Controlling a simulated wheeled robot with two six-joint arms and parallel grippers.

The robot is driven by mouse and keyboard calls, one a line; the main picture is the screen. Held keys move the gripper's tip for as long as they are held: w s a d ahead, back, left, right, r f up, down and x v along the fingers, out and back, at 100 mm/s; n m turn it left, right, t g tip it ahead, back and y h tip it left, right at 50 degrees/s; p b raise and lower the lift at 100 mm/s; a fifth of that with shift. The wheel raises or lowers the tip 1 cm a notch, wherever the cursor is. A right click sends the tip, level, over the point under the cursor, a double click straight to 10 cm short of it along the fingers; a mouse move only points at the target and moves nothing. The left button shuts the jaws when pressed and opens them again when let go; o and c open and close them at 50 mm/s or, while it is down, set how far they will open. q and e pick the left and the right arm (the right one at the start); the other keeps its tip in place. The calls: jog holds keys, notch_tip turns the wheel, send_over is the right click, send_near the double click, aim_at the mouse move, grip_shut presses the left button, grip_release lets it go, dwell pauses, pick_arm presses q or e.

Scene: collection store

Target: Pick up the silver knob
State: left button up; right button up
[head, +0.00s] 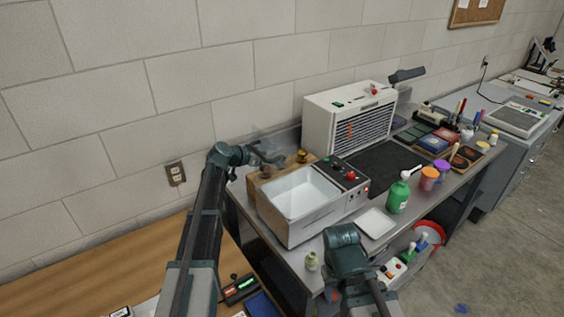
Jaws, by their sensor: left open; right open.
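I cannot pick out a silver knob for certain. Two small brass-coloured knobs, one nearer (302,156) the white machine and one (266,172) at the left, stand on a wooden block behind the white open basin (298,197). My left gripper (268,156) is open and empty, just above and behind the left end of the block, close to the wall. My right gripper (334,293) is low at the front edge of the bench; its fingers are small and dark, partly hidden by my own arm, and nothing is seen held in it.
A control box with a red button (351,174) adjoins the basin. A white vented machine (348,115) stands behind. A green bottle (398,196), orange and purple jars, a white tray (376,222) and a small pale-green bottle (312,261) stand on the bench. A wooden table (60,285) is at left.

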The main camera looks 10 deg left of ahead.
pick_arm(q)
jog(key=shift+b+x, duration=0.45)
jog(key=shift+x, duration=0.6)
jog(key=shift+b+x, duration=1.1)
jog(key=shift+x, duration=1.6)
jog(key=shift+s+d+r, duration=0.1)
jog(key=shift+d+r, duration=0.05)
jog(key=shift+r, duration=0.05)
grip_shut()
